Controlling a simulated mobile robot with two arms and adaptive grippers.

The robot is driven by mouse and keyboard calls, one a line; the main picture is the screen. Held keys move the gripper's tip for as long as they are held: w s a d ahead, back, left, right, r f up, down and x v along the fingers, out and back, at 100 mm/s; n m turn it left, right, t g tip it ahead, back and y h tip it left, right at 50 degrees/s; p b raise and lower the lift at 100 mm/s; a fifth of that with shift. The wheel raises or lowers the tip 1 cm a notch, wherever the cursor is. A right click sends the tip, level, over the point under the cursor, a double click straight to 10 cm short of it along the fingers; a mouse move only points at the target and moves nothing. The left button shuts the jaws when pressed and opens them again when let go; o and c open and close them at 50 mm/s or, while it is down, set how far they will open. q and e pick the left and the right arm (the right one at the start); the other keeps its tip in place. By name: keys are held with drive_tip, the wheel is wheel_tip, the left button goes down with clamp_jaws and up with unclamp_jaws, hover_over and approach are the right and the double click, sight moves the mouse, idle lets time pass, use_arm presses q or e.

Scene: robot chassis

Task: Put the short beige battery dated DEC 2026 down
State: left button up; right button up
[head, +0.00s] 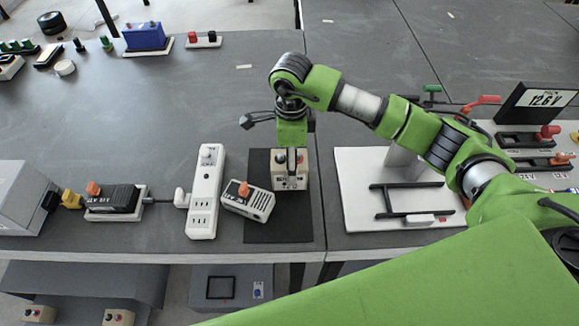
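A short beige battery (290,183) with a red and a black terminal is upright at the black mat (279,226). Its date label is too small to read. My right gripper (291,163) points down directly over it, with a finger between the two terminals. The gripper is seen edge-on, so its opening and the far finger are hidden. I cannot tell whether the battery touches the mat. My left gripper is not in view.
A white device with an orange knob (248,201) stands left of the battery, overlapping the mat's edge. A white power strip (206,190) lies further left. A white board with a black frame (360,222) is at right. The front of the mat is clear.

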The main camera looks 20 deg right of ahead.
drive_tip(key=f, duration=0.1)
drive_tip(key=f+p, duration=0.1)
drive_tip(key=f, duration=0.2)
drive_tip(key=shift+s+a+f+p, duration=0.15)
drive_tip(key=shift+a+p, duration=0.15)
drive_tip(key=shift+p, duration=0.1)
drive_tip(key=shift+f, duration=0.5)
drive_tip(key=c, duration=1.7)
drive_tip(key=shift+w+r, duration=0.1)
drive_tip(key=shift+w, duration=0.1)
clamp_jaws()
drive_tip(key=shift+r, duration=0.1)
